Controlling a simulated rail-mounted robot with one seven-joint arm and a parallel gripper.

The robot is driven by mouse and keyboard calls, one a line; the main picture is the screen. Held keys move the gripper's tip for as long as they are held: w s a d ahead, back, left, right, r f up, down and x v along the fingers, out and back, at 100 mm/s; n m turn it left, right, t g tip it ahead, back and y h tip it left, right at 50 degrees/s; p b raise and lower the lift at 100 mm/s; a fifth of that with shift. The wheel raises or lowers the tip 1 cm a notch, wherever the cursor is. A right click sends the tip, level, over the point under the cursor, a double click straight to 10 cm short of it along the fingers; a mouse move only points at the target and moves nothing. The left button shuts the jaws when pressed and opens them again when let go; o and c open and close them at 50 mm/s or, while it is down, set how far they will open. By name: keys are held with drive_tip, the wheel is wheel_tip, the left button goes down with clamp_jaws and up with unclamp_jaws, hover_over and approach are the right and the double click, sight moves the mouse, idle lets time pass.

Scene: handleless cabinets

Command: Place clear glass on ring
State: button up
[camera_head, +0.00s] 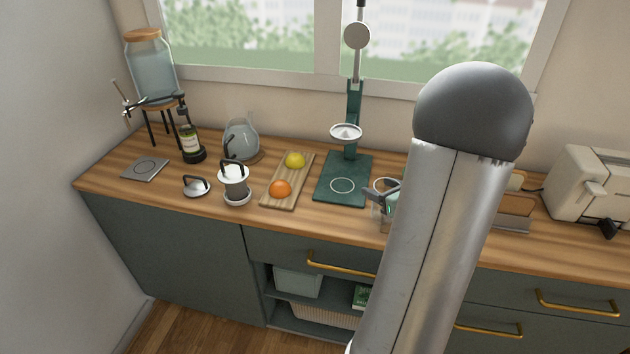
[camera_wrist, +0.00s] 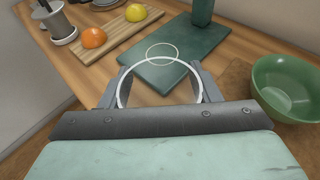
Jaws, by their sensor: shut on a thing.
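The clear glass (camera_wrist: 160,88) shows in the wrist view as a pale round rim between my two fingers. My gripper (camera_wrist: 162,86) is shut on it, one finger on each side. In the head view my gripper (camera_head: 380,193) is right of the green press base, with the glass partly hidden by my arm. A thin white ring (camera_head: 342,185) is marked on the flat green base (camera_head: 330,197) of the juice press; it also shows in the wrist view (camera_wrist: 162,53), just beyond the glass. The ring is bare. The glass appears apart from it, above the counter.
The press column and its round cup (camera_head: 346,131) rise behind the ring. A board (camera_head: 272,201) with a lemon and an orange lies left of the base. A green bowl (camera_wrist: 288,88) stands to the right. A grey plate (camera_head: 145,169) with another ring lies far left.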

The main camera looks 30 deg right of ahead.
drive_tip(key=w+p, duration=0.1)
drive_tip(key=w, duration=0.4)
drive_tip(key=w+f+p, duration=0.1)
drive_tip(key=w, duration=0.5)
drive_tip(key=w+p, duration=0.1)
drive_tip(key=w, duration=0.5)
drive_tip(key=shift+w+d+f, duration=0.1)
drive_tip(key=shift+w+f, duration=0.05)
drive_tip(key=shift+w, duration=0.05)
drive_tip(key=shift+f+b, duration=0.3)
drive_tip(key=shift+b, duration=0.05)
drive_tip(key=o, duration=1.2)
